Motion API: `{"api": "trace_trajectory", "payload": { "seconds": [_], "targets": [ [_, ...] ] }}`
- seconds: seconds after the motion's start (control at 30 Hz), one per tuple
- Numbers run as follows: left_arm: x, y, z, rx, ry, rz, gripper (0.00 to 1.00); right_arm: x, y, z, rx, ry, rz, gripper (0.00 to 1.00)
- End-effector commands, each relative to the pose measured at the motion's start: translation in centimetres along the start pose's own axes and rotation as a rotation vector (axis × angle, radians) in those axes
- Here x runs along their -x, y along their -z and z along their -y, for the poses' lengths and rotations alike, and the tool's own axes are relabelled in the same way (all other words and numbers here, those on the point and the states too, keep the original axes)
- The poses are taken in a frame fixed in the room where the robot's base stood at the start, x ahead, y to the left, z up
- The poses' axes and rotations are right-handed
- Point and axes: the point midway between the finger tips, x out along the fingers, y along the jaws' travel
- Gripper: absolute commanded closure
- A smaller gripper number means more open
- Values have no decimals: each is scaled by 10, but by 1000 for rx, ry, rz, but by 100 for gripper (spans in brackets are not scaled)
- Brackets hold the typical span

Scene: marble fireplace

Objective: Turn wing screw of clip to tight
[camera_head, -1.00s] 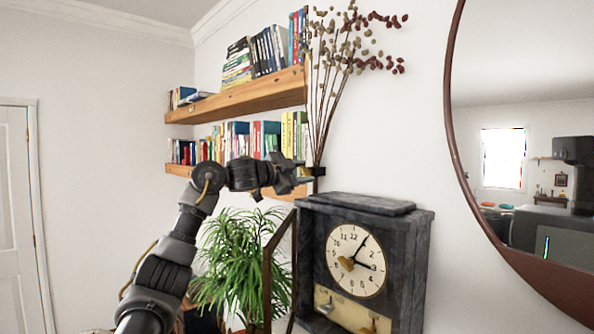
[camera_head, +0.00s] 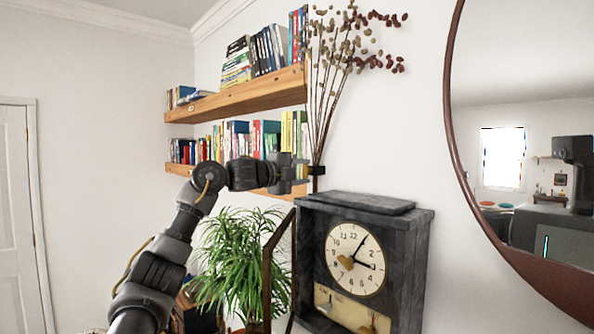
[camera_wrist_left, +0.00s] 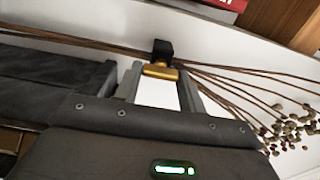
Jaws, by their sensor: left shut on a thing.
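A small black clip (camera_head: 318,171) sits around the dried stems above and behind the clock. It also shows in the wrist view (camera_wrist_left: 162,48). A brass-coloured wing screw (camera_wrist_left: 160,71) sticks out from the clip toward my gripper. My left gripper (camera_head: 303,171) reaches in from the left at the clip's height. In the wrist view its two fingers (camera_wrist_left: 160,77) are on either side of the wing screw and shut on it. My right gripper is not in view.
The dark clock (camera_head: 405,250) stands just below the clip. Wooden bookshelves (camera_head: 250,99) are behind my left arm, and a green plant (camera_head: 240,262) is below it. Dried stems (camera_head: 325,110) rise beside the fingers. A round mirror (camera_head: 490,130) hangs at right.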

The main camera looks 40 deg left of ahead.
Motion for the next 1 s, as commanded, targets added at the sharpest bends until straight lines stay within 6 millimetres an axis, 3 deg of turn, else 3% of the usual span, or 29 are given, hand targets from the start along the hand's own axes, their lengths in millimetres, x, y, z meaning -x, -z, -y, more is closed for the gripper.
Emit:
{"api": "trace_trajectory", "payload": {
  "seconds": [0.5,0.53,0.7,1.0],
  "targets": [
    [1,0,4,-20,9,1,83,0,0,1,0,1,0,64],
    [1,0,4,-20,9,1,59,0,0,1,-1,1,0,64],
    [1,0,3,-19,6,1,38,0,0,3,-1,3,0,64],
    [2,0,1,-20,3,0,38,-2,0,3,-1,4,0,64]
  ]
}}
